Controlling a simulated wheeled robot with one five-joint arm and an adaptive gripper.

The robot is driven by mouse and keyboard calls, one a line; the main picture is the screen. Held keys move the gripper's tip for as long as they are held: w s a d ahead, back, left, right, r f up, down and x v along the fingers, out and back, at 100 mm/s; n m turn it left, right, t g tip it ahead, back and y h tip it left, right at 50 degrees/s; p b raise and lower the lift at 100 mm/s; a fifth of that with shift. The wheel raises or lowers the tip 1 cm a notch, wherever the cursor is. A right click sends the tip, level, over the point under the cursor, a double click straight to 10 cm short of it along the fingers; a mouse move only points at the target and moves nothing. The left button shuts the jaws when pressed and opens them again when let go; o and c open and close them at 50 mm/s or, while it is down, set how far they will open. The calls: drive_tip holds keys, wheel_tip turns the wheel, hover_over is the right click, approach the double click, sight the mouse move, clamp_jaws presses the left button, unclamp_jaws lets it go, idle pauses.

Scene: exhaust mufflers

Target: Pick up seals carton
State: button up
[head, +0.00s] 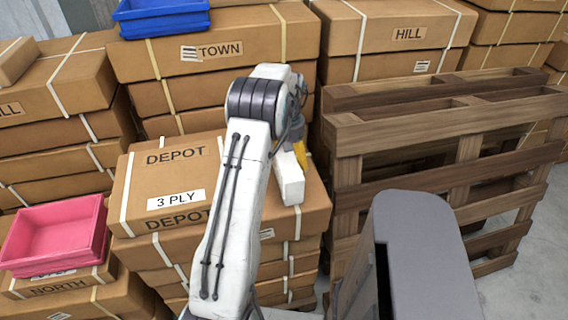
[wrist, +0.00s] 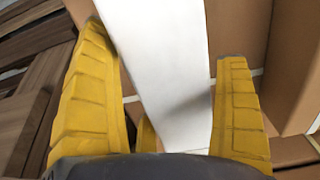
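A long plain white carton (head: 290,183) lies on top of the DEPOT carton stack, partly hidden behind my arm; no label on it is readable. It also shows in the wrist view (wrist: 165,65), running between the two yellow fingers. My gripper (wrist: 165,45) is open around it. The right finger has a visible gap to the carton's edge. The left fingertip is close to the carton's other edge; I cannot tell if it touches. In the head view one yellow finger (head: 300,154) shows beside the carton's upper end, and the rest of the gripper is hidden.
The brown DEPOT carton (head: 142,190) tops the stack below. A wooden pallet (head: 430,133) stands upright close to its right. A pink bin (head: 55,235) sits on cartons at left, and a blue bin (head: 162,22) at back. Cartons fill the background.

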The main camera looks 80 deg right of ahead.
drive_tip(key=c, duration=0.9)
drive_tip(key=shift+c, duration=0.7)
drive_tip(key=shift+r, duration=0.15)
